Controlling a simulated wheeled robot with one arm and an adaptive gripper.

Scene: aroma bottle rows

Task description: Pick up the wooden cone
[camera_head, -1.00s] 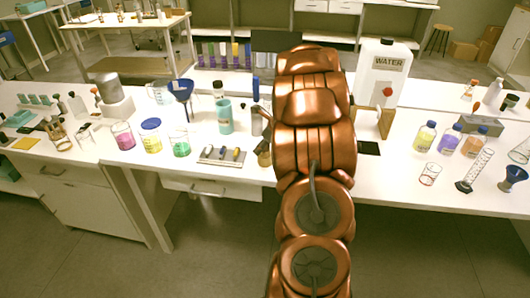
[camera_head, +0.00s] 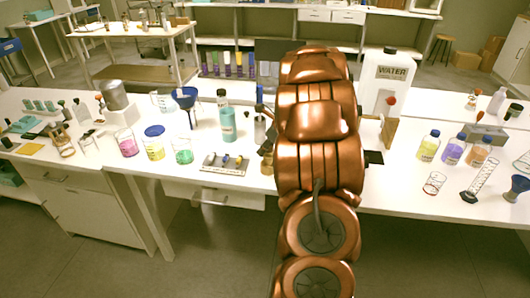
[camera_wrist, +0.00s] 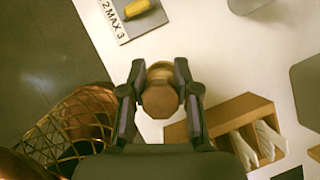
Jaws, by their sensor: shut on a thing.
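The wooden cone (camera_wrist: 160,101) shows in the wrist view as a brown, faceted wooden piece seen from its end. My gripper (camera_wrist: 160,72) is shut on it, with one dark finger on each side. The white bench top (camera_wrist: 215,60) lies behind it. I cannot tell how far the cone is above the bench. In the head view my copper arm covers the gripper and most of that spot.
A grey tray with a yellow piece (camera_wrist: 140,8) lies on the bench near the gripper. A wooden box with white contents (camera_wrist: 237,112) is at its right. Glassware crowds the left; a white water container (camera_head: 390,75) stands right of my arm.

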